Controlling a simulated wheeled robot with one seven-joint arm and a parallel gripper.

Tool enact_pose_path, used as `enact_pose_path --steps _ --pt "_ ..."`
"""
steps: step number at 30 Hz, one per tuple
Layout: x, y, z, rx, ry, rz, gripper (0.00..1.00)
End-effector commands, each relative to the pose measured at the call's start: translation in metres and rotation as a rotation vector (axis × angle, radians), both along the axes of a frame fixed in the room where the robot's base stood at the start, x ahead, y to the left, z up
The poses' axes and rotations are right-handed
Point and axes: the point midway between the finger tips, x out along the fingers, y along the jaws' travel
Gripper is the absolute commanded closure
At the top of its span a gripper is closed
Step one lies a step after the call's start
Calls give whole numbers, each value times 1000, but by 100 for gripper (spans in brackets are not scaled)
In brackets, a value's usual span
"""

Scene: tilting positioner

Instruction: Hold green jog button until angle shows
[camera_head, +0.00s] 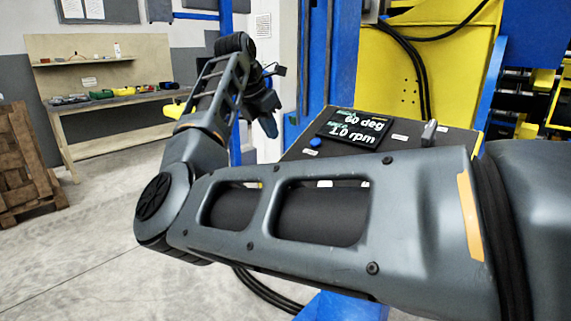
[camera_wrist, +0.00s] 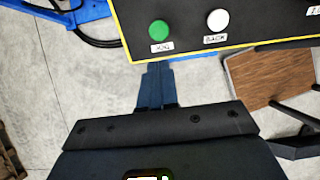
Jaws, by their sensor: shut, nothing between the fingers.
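The green jog button (camera_wrist: 159,29) sits on the black control panel (camera_wrist: 185,38) in the wrist view, above a small label. My gripper (camera_wrist: 155,68) is shut and empty. Its fingertips lie just below the panel's yellow edge in that view, short of the green button. I cannot tell their height above the panel. In the head view my gripper (camera_head: 268,124) is left of the panel (camera_head: 300,150). The display (camera_head: 355,128) there reads 60 deg and 1.0 rpm. The green button is hidden behind my arm in the head view.
A white button (camera_wrist: 217,20) labelled BACK is right of the green one. The panel also has a blue button (camera_head: 315,142) and a grey lever (camera_head: 429,133). A blue post (camera_head: 333,60) and yellow machine (camera_head: 392,75) stand behind. A workbench (camera_head: 120,105) is far left.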

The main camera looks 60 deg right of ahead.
Motion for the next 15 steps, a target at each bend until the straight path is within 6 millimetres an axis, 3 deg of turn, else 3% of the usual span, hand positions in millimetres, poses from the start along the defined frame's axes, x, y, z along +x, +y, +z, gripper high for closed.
enact_pose_path --steps 7,15 --pt "-4 -11 -19 0 4 -3 100" --pt "-10 -34 -64 -1 6 -1 100"
